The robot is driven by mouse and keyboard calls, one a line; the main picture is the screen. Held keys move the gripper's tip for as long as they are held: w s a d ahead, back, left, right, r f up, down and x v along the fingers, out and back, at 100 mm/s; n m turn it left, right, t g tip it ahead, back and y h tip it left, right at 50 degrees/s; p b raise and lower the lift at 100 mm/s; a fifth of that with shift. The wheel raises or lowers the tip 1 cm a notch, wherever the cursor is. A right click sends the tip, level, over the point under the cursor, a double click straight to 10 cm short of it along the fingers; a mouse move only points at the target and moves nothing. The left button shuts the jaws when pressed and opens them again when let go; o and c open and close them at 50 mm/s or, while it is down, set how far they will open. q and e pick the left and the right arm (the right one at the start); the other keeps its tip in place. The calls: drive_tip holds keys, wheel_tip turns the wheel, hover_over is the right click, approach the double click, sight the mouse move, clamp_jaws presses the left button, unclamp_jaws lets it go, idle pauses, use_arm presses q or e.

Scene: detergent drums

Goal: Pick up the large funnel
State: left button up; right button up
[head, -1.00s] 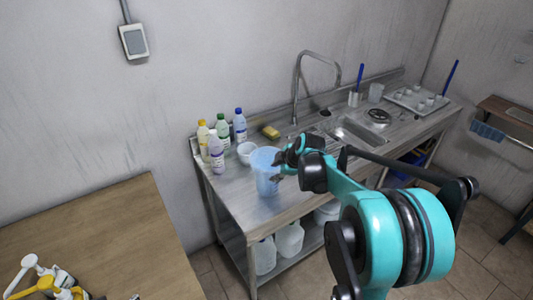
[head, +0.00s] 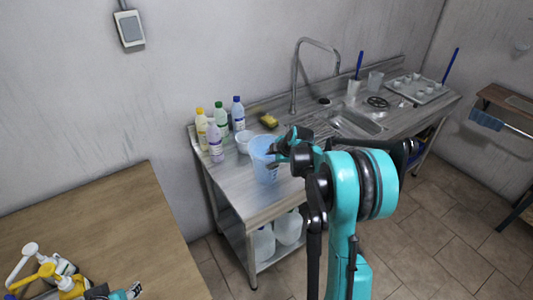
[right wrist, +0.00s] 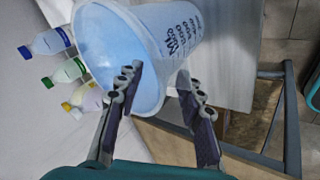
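I cannot make out a large funnel for certain in either view. A translucent blue measuring jug (head: 263,169) stands on the near left part of the steel sink counter (head: 285,203). My right gripper (head: 273,158) is at the jug's rim. In the right wrist view its fingers (right wrist: 158,88) are apart, one in front of the open mouth of the jug (right wrist: 190,22) and one along its outer wall. I cannot tell whether they touch it. My left gripper (head: 122,293) shows only partly at the bottom edge, near the wooden table; its fingers are unclear.
Several capped bottles (head: 215,140), a white bowl (head: 243,142) and a yellow sponge (head: 268,121) stand behind the jug. A tray (head: 420,90) is at the far right of the counter. White jugs (head: 288,227) sit below. Pump dispensers (head: 65,283) lie on the wooden table (head: 110,225).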

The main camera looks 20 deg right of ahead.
clamp_jaws()
drive_tip(key=shift+r, duration=0.1)
